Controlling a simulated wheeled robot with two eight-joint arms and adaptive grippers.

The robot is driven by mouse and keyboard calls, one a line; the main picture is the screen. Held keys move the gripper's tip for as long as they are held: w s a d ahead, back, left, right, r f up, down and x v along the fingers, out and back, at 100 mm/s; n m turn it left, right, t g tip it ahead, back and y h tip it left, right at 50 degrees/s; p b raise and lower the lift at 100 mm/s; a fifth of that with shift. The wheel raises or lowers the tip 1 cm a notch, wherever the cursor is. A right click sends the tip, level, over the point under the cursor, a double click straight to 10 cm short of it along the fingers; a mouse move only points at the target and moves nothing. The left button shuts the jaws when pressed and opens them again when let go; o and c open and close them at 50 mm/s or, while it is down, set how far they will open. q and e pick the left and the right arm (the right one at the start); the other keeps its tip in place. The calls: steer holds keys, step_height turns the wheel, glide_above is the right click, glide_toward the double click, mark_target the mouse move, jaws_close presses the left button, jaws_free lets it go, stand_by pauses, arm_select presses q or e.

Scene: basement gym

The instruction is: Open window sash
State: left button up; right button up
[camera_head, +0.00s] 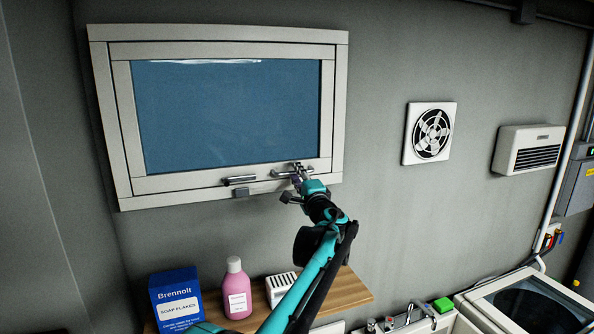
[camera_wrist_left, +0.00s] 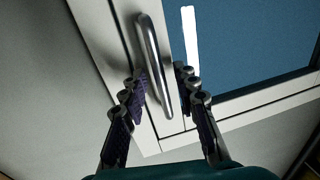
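A window (camera_head: 340,110) with a pale frame and blue glass is set in the grey wall in the head view; its sash looks shut. A silver bar handle (camera_wrist_left: 150,50) runs along the sash rail in the left wrist view. My left gripper (camera_head: 297,174) is at the lower right of the window in the head view. In the left wrist view my left gripper (camera_wrist_left: 162,85) has its two dark fingers apart, one on each side of the handle. Gaps show beside the handle, so the fingers are not closed on it. My right gripper is not seen.
Below, a wooden shelf (camera_head: 345,290) carries a blue soap box (camera_head: 176,299), a pink bottle (camera_head: 237,290) and a white slotted object (camera_head: 280,288). A fan vent (camera_head: 430,133) is on the wall at right.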

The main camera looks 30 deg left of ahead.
arm_select(q)
steer(key=shift+w+a+r, duration=0.1)
steer(key=shift+w+a, duration=0.1)
steer(key=shift+a, duration=0.1)
jaws_close()
steer(key=s+d+r+h+p, duration=0.1)
steer(key=s+d+r+p, duration=0.2)
steer(key=s+d, duration=0.7)
step_height(320, 180, up, 3)
steer(key=shift+s+d+f+g, duration=0.15)
steer(key=shift+s+d+g, duration=0.25)
steer(key=shift+d, duration=0.85)
jaws_free()
steer(key=shift+w, duration=0.1)
